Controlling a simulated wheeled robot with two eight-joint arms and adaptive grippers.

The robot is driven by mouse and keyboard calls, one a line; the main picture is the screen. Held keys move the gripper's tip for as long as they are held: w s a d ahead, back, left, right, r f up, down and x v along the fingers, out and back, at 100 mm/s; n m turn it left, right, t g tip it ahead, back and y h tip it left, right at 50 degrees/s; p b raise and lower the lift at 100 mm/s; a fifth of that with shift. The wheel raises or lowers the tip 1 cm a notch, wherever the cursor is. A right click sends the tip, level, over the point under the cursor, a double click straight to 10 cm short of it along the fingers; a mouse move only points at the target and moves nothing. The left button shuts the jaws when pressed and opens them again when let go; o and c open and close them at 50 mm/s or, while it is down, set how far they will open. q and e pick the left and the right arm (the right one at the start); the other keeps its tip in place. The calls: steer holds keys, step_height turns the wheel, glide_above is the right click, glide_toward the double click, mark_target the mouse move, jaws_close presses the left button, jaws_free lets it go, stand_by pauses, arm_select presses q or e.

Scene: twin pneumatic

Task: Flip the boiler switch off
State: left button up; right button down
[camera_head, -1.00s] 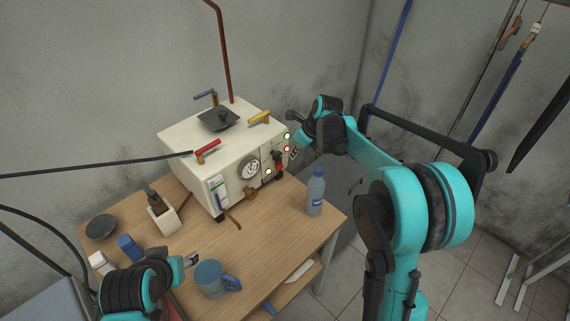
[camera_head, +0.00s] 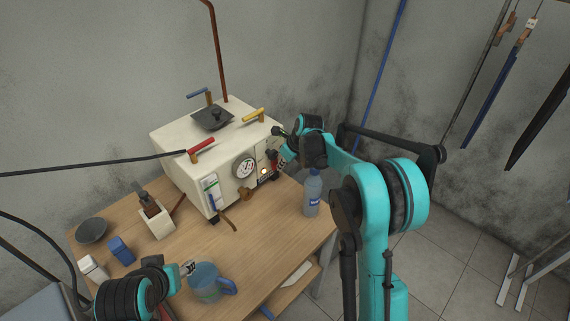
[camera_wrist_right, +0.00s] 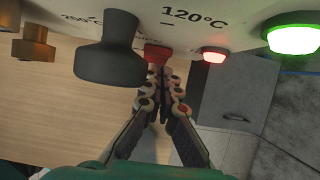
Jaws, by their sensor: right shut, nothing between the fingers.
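The white boiler (camera_head: 172,137) stands on the wooden table, with a round gauge (camera_head: 244,168) on its front panel. In the right wrist view a red switch (camera_wrist_right: 157,53) sits on the panel below the "120°C" marking, right of a dark knob (camera_wrist_right: 110,62). My right gripper (camera_head: 281,160) is shut and empty at the panel's right end. In the wrist view its fingertips (camera_wrist_right: 162,76) are just beside the red switch; I cannot tell whether they touch. The switch's position is unclear. My left gripper (camera_head: 189,268) is beside the blue mug, its fingers too small to read.
A lit red lamp (camera_wrist_right: 213,55) and a lit green lamp (camera_wrist_right: 293,38) are right of the switch.

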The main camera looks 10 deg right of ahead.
steer(key=shift+f, duration=0.1)
steer(key=shift+w+a+f+t+y, duration=0.2)
steer(key=shift+t+y, duration=0.1)
steer(key=shift+t, duration=0.1)
steer(key=shift+r, duration=0.15)
steer(key=shift+r, duration=0.7)
steer(key=v, duration=1.2)
